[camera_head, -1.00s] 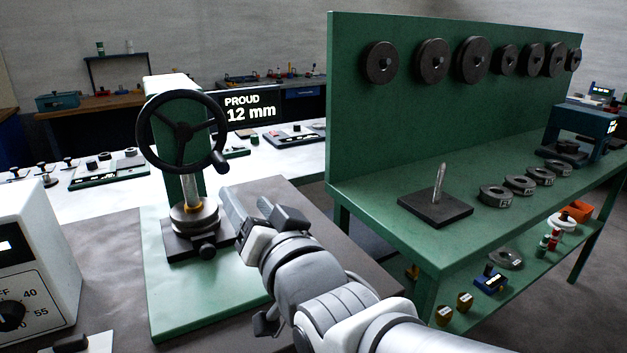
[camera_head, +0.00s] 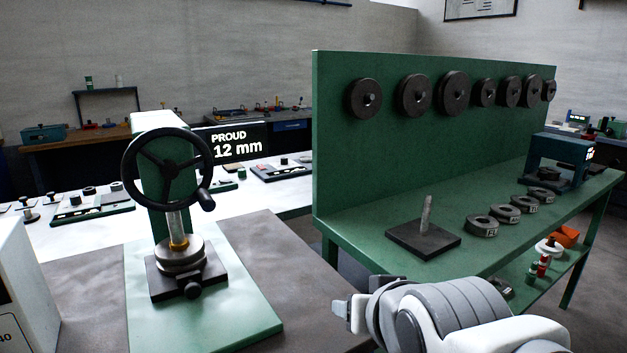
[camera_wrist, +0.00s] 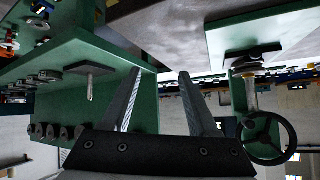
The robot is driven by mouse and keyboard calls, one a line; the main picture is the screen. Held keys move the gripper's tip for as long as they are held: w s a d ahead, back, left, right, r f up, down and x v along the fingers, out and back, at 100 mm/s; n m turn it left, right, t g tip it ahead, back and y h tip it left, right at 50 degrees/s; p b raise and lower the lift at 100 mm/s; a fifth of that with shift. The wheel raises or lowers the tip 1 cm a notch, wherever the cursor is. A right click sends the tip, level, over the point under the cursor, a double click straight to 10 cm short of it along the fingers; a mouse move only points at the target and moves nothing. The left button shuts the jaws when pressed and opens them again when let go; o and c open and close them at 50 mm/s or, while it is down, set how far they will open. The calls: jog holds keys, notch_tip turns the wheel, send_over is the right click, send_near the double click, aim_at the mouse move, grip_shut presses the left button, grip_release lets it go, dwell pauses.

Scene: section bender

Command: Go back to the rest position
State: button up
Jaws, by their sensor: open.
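My gripper (camera_wrist: 160,102) shows in the wrist view with its two long fingers apart and nothing between them. In the head view my arm comes in from the lower right. The gripper end (camera_head: 345,312) points left there, its fingers mostly hidden behind the wrist. It is in front of the green bench, right of the press and apart from it. The press (camera_head: 168,215) has a black handwheel (camera_head: 168,172) and stands on a green plate (camera_head: 240,325). In the wrist view the handwheel (camera_wrist: 291,140) appears upside down at the right.
A green bench with a back panel (camera_head: 400,150) holds several dark discs. On its top are a spindle on a black plate (camera_head: 424,240), several rings (camera_head: 505,213) and a blue press (camera_head: 560,150). A display (camera_head: 235,145) reads "PROUD 12 mm". A white box (camera_head: 20,300) stands at left.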

jog(key=s+d+f+g+h, duration=0.2)
jog(key=s+d+f+g, duration=0.15)
jog(key=s+d, duration=0.55)
notch_tip(320, 180, up, 15)
jog(key=a+p, duration=0.1)
jog(key=p, duration=1.3)
jog(key=shift+a+g+p, duration=0.25)
jog(key=shift+g+p, duration=0.05)
jog(key=shift+g, duration=0.15)
